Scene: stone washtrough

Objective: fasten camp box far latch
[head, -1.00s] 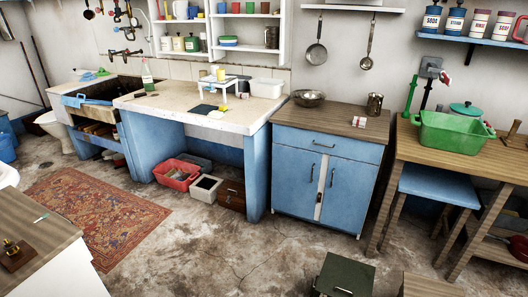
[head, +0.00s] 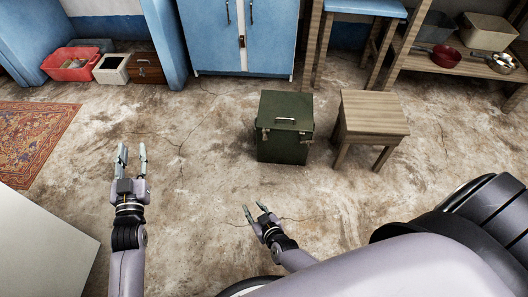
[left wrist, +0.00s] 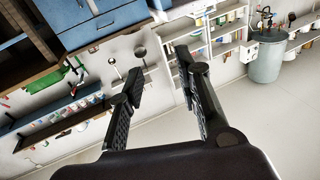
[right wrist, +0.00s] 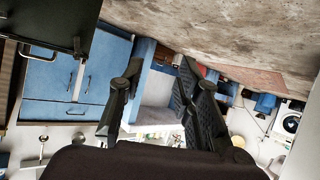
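The camp box (head: 286,143) is a dark green box with a pale handle on its lid, standing on the floor right of centre in the head view. The lid looks down. Small latches show at its left (head: 264,134) and right (head: 306,138) sides; I cannot tell whether either is fastened. A dark corner of the box with a metal fitting (right wrist: 77,45) appears at the upper left of the right wrist view. My right gripper (head: 254,208) is open and empty, in front of the box and apart from it. My left gripper (head: 132,156) is open and empty, well left of the box.
A wooden stool (head: 372,115) stands close to the right of the box. A blue cabinet (head: 243,40) is behind it. A red crate (head: 72,65) is far left, beside a patterned rug (head: 35,135). The floor left and front of the box is clear.

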